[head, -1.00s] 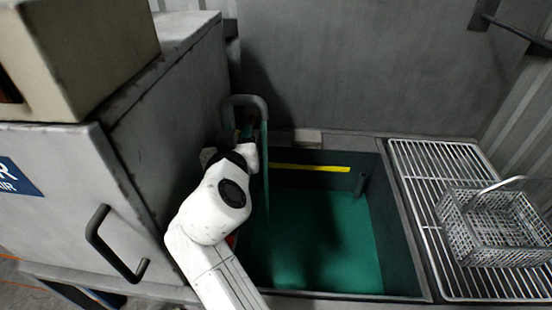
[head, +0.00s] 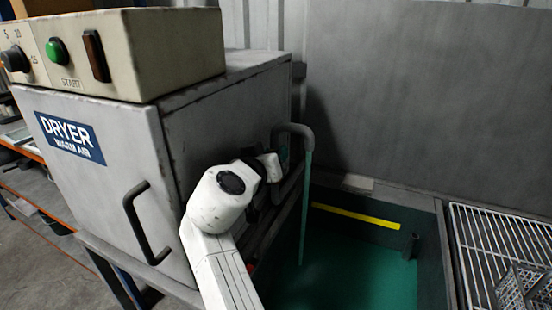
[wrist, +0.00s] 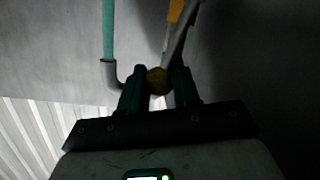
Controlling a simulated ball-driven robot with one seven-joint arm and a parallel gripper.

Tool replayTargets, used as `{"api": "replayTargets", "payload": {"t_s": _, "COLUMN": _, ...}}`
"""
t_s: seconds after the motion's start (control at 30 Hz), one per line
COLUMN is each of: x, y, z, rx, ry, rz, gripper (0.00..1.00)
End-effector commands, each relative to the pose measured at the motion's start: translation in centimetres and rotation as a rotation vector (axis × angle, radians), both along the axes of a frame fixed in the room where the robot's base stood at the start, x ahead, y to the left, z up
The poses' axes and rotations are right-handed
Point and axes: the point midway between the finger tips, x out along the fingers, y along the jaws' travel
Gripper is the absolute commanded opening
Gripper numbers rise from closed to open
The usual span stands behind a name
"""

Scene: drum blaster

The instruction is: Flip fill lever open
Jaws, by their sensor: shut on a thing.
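In the wrist view my gripper (wrist: 158,85) has its two dark fingers closed on a round yellowish knob (wrist: 157,79). A grey lever arm with a yellow-orange part (wrist: 176,12) runs up just beyond the fingers; I take the knob to belong to the fill lever, but the joint is too dark to see. A grey spout (wrist: 110,76) with a teal stream shows to the left. In the head view the hooked spout (head: 296,129) stands over the tank (head: 345,285), and a thin teal stream falls from it. My wrist hides the lever and fingers there.
The grey dryer (head: 235,105) with its dark handle (head: 146,225) stands left of my arm, its control box (head: 170,50) on top. A wire rack (head: 490,245) with a metal basket (head: 525,290) lies to the right of the tank. The tank's middle is clear.

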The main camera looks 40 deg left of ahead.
Motion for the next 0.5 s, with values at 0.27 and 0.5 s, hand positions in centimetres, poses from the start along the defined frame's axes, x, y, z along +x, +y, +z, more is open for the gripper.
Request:
{"api": "replayTargets", "payload": {"t_s": 0.27, "x": 0.03, "y": -0.1, "z": -0.44, "rx": -0.004, "ry": 0.005, "rz": -0.002, "gripper": 0.38}}
{"api": "replayTargets", "payload": {"t_s": 0.5, "x": 0.02, "y": -0.06, "z": -0.22, "rx": -0.001, "ry": 0.003, "rz": -0.001, "gripper": 0.55}}
